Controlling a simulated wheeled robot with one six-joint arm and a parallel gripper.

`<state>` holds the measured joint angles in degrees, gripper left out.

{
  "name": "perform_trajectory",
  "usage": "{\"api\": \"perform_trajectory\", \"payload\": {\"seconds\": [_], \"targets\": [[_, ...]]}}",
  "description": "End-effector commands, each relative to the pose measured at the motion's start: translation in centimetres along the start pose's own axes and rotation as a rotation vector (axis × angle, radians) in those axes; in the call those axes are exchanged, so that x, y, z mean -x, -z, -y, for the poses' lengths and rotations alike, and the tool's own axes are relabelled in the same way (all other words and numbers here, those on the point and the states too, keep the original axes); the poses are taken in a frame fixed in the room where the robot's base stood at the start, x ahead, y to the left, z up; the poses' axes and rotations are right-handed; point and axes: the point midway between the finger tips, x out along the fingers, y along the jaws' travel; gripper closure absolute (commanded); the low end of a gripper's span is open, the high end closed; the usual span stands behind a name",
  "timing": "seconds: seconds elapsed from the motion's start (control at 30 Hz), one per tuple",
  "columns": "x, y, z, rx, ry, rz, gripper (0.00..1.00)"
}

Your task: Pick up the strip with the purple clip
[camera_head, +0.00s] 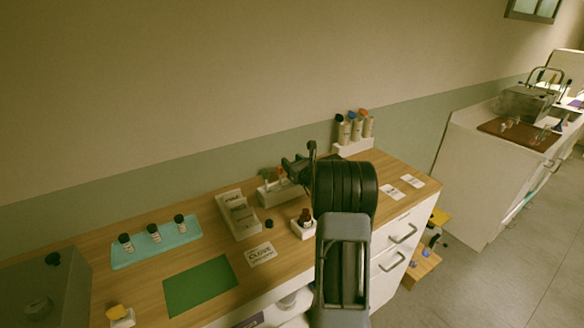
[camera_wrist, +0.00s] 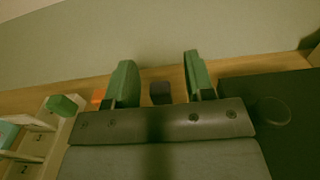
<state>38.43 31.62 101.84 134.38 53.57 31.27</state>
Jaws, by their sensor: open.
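My gripper (camera_head: 299,166) is over the back of the wooden counter in the head view, above the right part of a small white rack (camera_head: 270,194) with coloured clips. In the wrist view its two green fingers (camera_wrist: 158,65) stand apart, with nothing gripped. A small dark block (camera_wrist: 160,93), perhaps the purple clip, shows between them, apart from both. An orange clip (camera_wrist: 98,97) and a green clip (camera_wrist: 62,105) show to the left. The paper strips are hidden in the wrist view. No clip is clearly purple in the head view.
A brown bottle (camera_head: 306,217) in a white holder stands in front of the rack. A compartmented cream box (camera_head: 238,216) is to its left. A teal tray (camera_head: 136,258) with 3 bottles and a green mat (camera_head: 201,286) lie farther left. Capped tubes (camera_head: 356,128) stand at the back right.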

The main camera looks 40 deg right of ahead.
Motion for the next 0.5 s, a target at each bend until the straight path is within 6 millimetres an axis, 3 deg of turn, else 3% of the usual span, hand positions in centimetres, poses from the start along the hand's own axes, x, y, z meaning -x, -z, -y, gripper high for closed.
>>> {"api": "perform_trajectory", "payload": {"seconds": [0.37, 0.5], "targets": [[-0.98, 0.04, -0.01, 0.001, 0.000, 0.000, 0.51], [-0.97, 0.04, -0.01, 0.001, 0.000, 0.000, 0.64]]}}
